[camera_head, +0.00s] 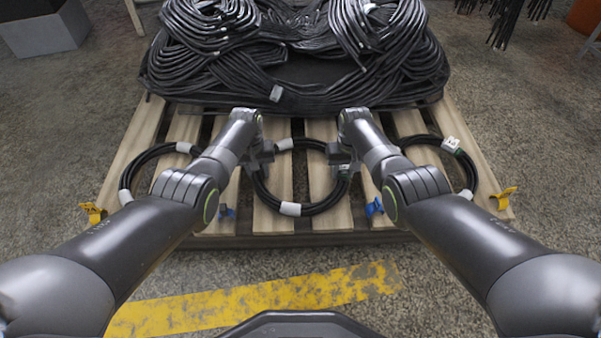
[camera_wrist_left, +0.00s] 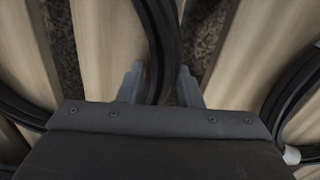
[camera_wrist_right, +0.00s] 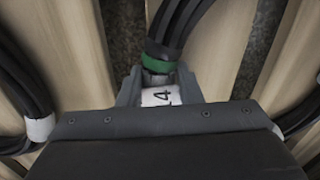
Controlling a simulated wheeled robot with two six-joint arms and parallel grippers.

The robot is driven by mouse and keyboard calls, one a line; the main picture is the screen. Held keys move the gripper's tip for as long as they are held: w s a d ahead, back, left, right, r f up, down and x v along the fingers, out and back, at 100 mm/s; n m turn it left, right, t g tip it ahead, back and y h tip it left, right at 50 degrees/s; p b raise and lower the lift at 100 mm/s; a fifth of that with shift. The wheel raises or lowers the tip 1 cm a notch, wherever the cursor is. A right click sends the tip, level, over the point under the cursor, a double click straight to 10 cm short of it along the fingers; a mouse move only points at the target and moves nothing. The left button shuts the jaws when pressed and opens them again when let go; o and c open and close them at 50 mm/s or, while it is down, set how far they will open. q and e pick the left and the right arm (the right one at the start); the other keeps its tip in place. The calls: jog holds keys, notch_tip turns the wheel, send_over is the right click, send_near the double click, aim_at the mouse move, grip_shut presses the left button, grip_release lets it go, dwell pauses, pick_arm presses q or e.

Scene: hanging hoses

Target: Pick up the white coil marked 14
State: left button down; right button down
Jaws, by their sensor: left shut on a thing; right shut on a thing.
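The middle coil (camera_head: 322,207) is a ring of black hoses with white bands, over the pallet slats. My left gripper (camera_head: 261,156) is shut on the coil's left side; in the left wrist view the black hoses (camera_wrist_left: 158,45) run between its fingers (camera_wrist_left: 160,72). My right gripper (camera_head: 341,157) is shut on its right side, at a white label (camera_wrist_right: 160,97) beside a green band (camera_wrist_right: 159,62). A "4" reads on the label; the figure beside it is partly hidden. I cannot tell if the coil touches the slats.
A left coil (camera_head: 127,177) and a right coil (camera_head: 470,172) lie on the wooden pallet (camera_head: 220,220) on either side. A large heap of black hoses (camera_head: 300,75) fills the pallet's back. Yellow tags (camera_head: 94,213) and blue tags (camera_head: 374,207) sit near the front edge.

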pick_arm(q)
jog(key=shift+r, duration=0.1)
pick_arm(e)
jog(key=shift+r, duration=0.1)
